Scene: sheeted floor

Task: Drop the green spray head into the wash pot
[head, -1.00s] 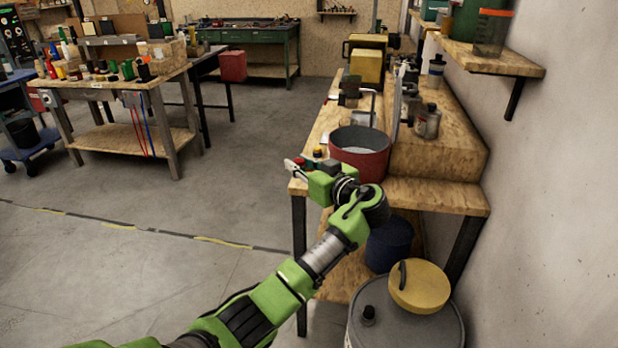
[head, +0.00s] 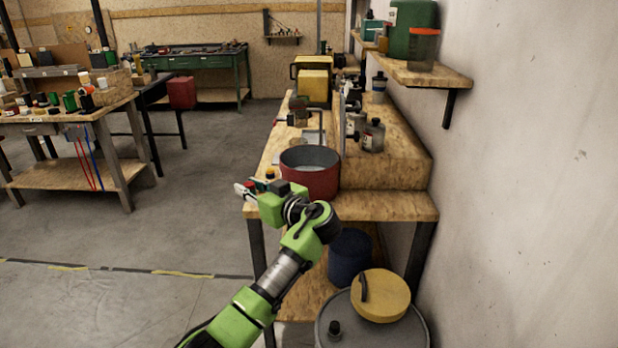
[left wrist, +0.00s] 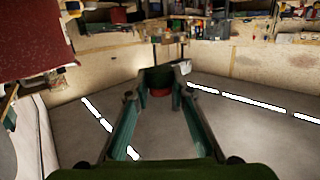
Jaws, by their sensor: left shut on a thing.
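The wash pot (head: 310,178) is a round red pot with a grey inside, standing on the near end of the wooden bench. My left gripper (head: 249,192) is just left of the pot and a little nearer, at the bench's left edge. In the left wrist view the gripper (left wrist: 160,88) is shut on the dark green spray head (left wrist: 159,76), which shows a red part and a pale piece at its side. The red pot shows at the upper left there (left wrist: 40,45). In the head view the spray head is mostly hidden. My right gripper is out of view.
A shelf (head: 420,78) is on the right wall.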

